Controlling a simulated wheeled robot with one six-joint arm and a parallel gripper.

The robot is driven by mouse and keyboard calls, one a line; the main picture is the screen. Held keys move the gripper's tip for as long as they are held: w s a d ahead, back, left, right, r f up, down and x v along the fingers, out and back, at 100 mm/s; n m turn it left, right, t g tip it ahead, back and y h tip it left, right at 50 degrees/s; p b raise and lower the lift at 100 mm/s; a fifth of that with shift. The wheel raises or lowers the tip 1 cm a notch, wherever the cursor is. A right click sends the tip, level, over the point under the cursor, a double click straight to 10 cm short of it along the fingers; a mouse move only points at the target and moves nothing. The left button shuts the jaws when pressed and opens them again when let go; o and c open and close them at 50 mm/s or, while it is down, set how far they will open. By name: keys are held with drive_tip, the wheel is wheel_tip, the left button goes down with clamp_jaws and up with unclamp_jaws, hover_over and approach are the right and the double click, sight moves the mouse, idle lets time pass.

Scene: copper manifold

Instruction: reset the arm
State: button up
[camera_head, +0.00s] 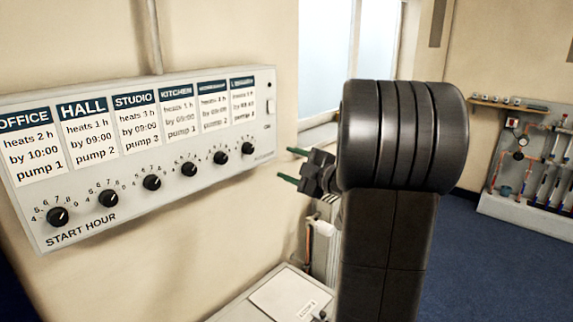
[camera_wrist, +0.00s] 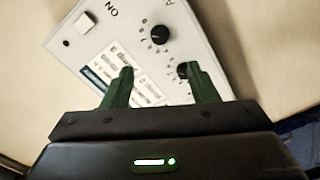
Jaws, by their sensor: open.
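My gripper (camera_head: 290,166) is in the middle of the head view, with its two green fingers apart and nothing between them. It points left toward the wall panel (camera_head: 150,200), and it looks apart from it. In the wrist view, my gripper (camera_wrist: 155,80) shows both green fingers spread over the picture of the panel (camera_wrist: 205,50), which appears tilted. My dark arm fills the centre right of the head view and hides part of the wall behind it.
The panel has labels such as OFFICE, HALL and STUDIO above a row of black knobs (camera_head: 152,182). A white button (camera_wrist: 88,22) sits near its end. A pale box (camera_head: 285,300) stands below. A pipework board (camera_head: 530,165) is at the right. Blue floor (camera_head: 480,270) is clear there.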

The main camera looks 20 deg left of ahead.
sight(251, 150)
drive_tip(key=p+x, duration=0.2)
drive_tip(key=x, duration=1.2)
drive_tip(key=shift+p, duration=0.3)
drive_tip(key=shift+d, duration=0.15)
